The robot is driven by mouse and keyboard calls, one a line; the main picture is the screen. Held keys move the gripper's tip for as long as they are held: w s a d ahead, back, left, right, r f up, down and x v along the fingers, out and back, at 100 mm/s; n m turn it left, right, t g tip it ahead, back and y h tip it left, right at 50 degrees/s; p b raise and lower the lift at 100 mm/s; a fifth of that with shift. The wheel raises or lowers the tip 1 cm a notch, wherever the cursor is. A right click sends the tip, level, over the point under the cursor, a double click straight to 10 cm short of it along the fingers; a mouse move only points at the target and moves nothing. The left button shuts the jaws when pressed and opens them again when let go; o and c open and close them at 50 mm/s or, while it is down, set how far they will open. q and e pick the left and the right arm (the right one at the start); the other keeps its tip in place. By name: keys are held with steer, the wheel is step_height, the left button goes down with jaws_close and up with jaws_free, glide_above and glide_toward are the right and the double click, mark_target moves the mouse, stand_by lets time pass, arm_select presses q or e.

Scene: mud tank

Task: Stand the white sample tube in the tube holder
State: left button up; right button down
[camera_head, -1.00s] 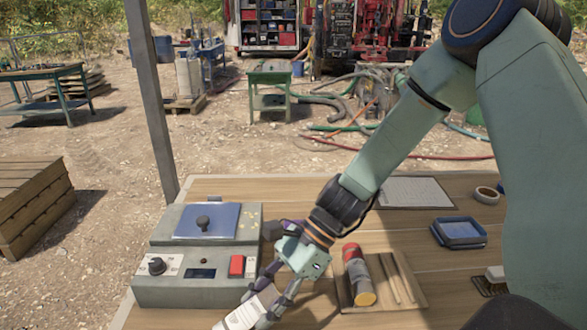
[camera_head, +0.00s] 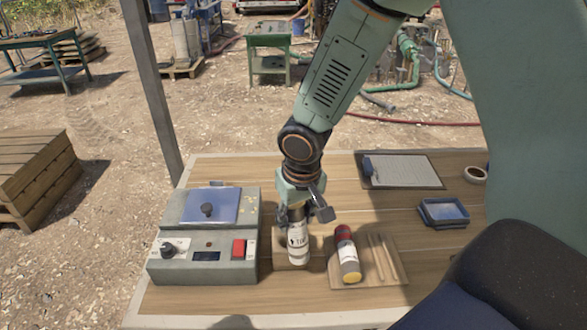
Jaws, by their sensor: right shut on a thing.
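My right gripper (camera_head: 299,213) points down and is shut on the upper part of the white sample tube (camera_head: 298,245). The tube is close to upright, with dark print on its white side. The brown tube holder (camera_head: 281,256) shows on both sides of the tube's lower part. The tube hides much of the holder, and I cannot tell whether its lower end is inside the holder or in front of it. My left gripper is not in view.
The grey control box (camera_head: 205,240) stands close on the left. A red-capped tube (camera_head: 346,255) lies on a grooved wooden board (camera_head: 388,265) on the right. A blue tray (camera_head: 443,213) and a clipboard-like sheet (camera_head: 402,169) lie farther right. Bare tabletop (camera_head: 205,299) shows in front.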

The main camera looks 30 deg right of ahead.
steer(key=shift+w+d+r+n+t+y+p, duration=0.7)
steer(key=shift+w+d+r+n+t+p, duration=0.65)
steer(key=shift+w+r+n, duration=1.35)
step_height(320, 180, down, 12)
steer(key=m+b, duration=0.1)
steer(key=b, duration=1)
steer(key=shift+s+a+r, duration=0.2)
steer(key=shift+a+r, duration=0.05)
steer(key=shift+a, duration=0.05)
steer(key=shift+g, duration=0.25)
steer(key=c, duration=0.7)
jaws_free()
steer(key=shift+o, duration=0.2)
